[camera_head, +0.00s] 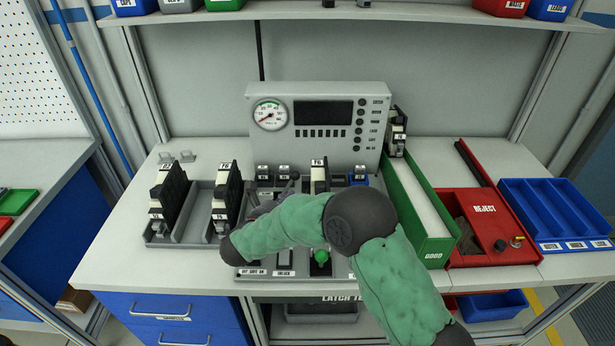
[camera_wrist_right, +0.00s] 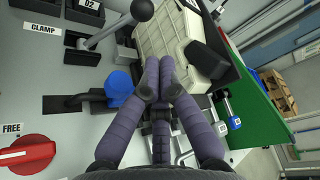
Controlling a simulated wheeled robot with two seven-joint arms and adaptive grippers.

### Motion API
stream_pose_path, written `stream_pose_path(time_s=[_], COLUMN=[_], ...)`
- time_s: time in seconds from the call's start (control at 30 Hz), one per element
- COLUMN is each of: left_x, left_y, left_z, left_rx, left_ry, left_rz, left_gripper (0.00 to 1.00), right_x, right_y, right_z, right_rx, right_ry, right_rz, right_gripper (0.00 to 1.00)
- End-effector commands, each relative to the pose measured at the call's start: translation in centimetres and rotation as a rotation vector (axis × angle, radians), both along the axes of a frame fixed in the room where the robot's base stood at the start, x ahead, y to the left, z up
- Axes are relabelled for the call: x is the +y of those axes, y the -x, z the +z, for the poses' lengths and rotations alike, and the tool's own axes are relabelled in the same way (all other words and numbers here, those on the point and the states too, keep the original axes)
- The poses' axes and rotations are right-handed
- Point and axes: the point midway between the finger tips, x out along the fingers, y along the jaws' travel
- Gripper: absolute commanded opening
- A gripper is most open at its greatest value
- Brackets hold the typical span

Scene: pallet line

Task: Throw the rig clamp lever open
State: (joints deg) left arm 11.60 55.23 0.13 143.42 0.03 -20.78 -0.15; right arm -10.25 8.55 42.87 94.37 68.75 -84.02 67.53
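In the right wrist view the clamp lever is a metal rod ending in a black ball (camera_wrist_right: 142,10), beside the CLAMP label (camera_wrist_right: 44,30). My right gripper (camera_wrist_right: 157,70) has its fingertips together with nothing seen between them. It is below the ball and apart from it, close to a blue knob (camera_wrist_right: 118,88) and a pale module (camera_wrist_right: 180,40) seated in the rig. In the head view the right gripper (camera_head: 286,189) is low over the rig, partly hidden by my green-sleeved arm. The rig's grey panel (camera_head: 374,105) stands behind it. My left gripper is not in view.
A red rotary knob (camera_wrist_right: 28,155) is by the FREE label. Racks with black-and-white modules (camera_head: 168,195) stand left of the rig. The green GOOD chute (camera_head: 437,250), red REJECT box (camera_head: 484,196) and blue tray (camera_head: 550,205) are at right. The table's left front is clear.

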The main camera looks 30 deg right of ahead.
Motion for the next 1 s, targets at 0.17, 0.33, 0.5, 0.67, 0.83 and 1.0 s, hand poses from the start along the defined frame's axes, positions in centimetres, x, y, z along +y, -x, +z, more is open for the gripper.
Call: stream_pose_path(time_s=[0.17, 0.33, 0.5, 0.67, 0.83, 1.0], left_x=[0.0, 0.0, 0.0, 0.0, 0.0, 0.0], left_y=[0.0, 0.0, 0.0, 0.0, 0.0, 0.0], left_z=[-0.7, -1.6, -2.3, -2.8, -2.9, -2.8], left_rx=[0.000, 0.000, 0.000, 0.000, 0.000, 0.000], left_ry=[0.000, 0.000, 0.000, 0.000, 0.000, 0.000], left_rz=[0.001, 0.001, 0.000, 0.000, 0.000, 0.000], left_gripper=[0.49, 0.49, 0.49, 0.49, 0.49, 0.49], right_x=[-1.6, -4.1, -6.3, -7.7, -8.2, -8.3], right_y=[-0.9, -2.4, -3.8, -4.7, -5.1, -5.1], right_z=[-0.5, -1.1, -1.6, -1.9, -1.9, -1.8], right_rx=[-0.001, -0.001, 0.000, 0.001, 0.001, 0.001], right_ry=[-0.001, -0.001, 0.001, 0.000, 0.001, 0.001], right_rz=[-0.004, -0.004, -0.003, -0.002, 0.000, 0.000], right_gripper=[0.00, 0.00, 0.00, 0.00, 0.00, 0.00])
